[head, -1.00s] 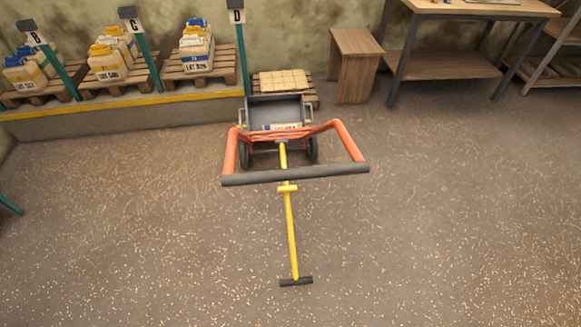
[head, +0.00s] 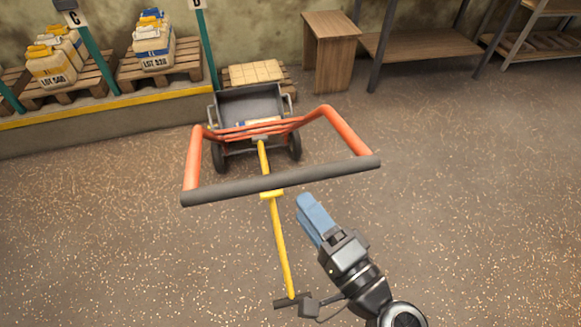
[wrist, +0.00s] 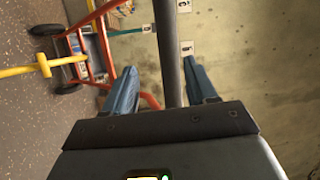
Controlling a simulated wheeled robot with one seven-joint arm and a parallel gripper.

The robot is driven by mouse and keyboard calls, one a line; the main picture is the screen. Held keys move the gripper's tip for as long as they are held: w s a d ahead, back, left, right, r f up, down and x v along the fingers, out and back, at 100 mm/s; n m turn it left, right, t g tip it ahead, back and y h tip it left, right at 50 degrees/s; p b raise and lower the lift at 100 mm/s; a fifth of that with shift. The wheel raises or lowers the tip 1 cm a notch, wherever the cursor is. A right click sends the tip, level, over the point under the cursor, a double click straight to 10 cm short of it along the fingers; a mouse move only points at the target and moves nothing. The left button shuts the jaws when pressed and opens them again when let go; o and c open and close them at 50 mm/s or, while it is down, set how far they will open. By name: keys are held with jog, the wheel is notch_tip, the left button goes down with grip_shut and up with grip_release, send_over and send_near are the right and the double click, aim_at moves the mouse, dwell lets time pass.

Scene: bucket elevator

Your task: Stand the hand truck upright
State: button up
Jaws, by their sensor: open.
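The hand truck (head: 335,130) has an orange frame with a dark grip bar (head: 235,190) across its near end. It leans back toward me, with its wheels on the floor and a sack in its dark load end. A yellow T-shaped bar (head: 278,240) runs from its middle to a dark foot near the floor. My gripper (head: 308,210), with blue fingers, is just on the near side of the grip bar, right of the yellow bar. In the wrist view, the open fingers (wrist: 163,85) lie either side of the grip bar (wrist: 168,50); whether it lies inside the jaws is unclear.
Pallets of lot-marked sacks (head: 155,45) stand on a yellow-edged ledge at the back left, beside green posts. A low pallet (head: 255,73) stands behind the truck. A wooden stand (head: 330,50) and a bench (head: 420,45) are along the back wall. The floor at right is clear.

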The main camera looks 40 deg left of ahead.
aim_at(278, 176)
jog(key=shift+g+y, duration=0.3)
jog(key=shift+y, duration=0.2)
jog(key=x, duration=0.9)
jog(key=shift+s+r+p, duration=0.1)
jog(key=shift+r+p, duration=0.3)
jog(key=shift+a, duration=0.5)
grip_shut()
